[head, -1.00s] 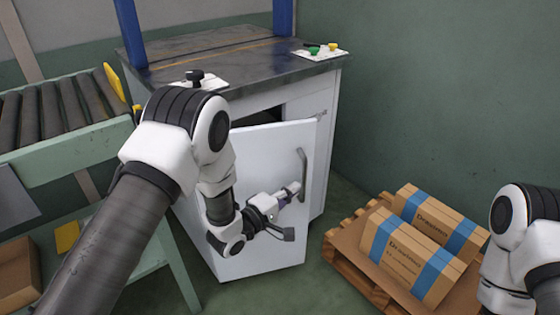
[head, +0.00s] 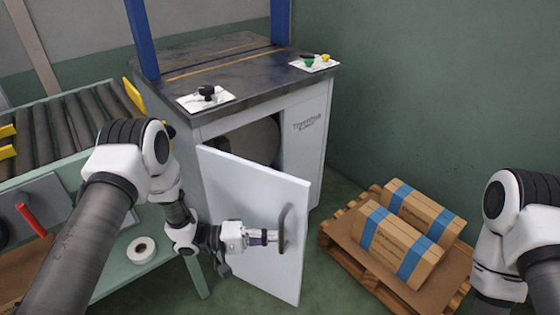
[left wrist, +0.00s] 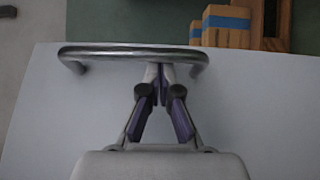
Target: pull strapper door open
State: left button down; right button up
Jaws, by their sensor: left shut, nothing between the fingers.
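The strapper door (head: 245,205) is a white panel on the front of the strapper cabinet (head: 310,150). It stands ajar, its handle-side edge swung out from the cabinet, with a dark opening (head: 250,140) showing above and behind it. A grey bar handle (head: 284,228) is near its right edge; it also shows in the left wrist view (left wrist: 115,51). My left gripper (head: 276,237) is shut and empty at the handle. In the left wrist view its fingertips (left wrist: 158,72) reach the bar, right of its middle; contact is unclear. My right gripper is out of view.
A pallet (head: 338,248) with blue-banded boxes (head: 405,245) stands right of the door. A roller conveyor (head: 60,130) and a green bench (head: 150,245) with a tape roll (head: 141,250) are at left. Floor shows between door and pallet.

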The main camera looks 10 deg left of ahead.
pick_arm(q)
jog(key=s+a+m+g+p, duration=0.1)
jog(key=s+a+g+p, duration=0.1)
jog(key=s+a+p, duration=0.2)
jog(key=shift+s+a+m+g+h+p, duration=0.35)
jog(key=shift+s+a, duration=0.6)
jog(key=shift+s, duration=1)
jog(key=shift+f, duration=0.1)
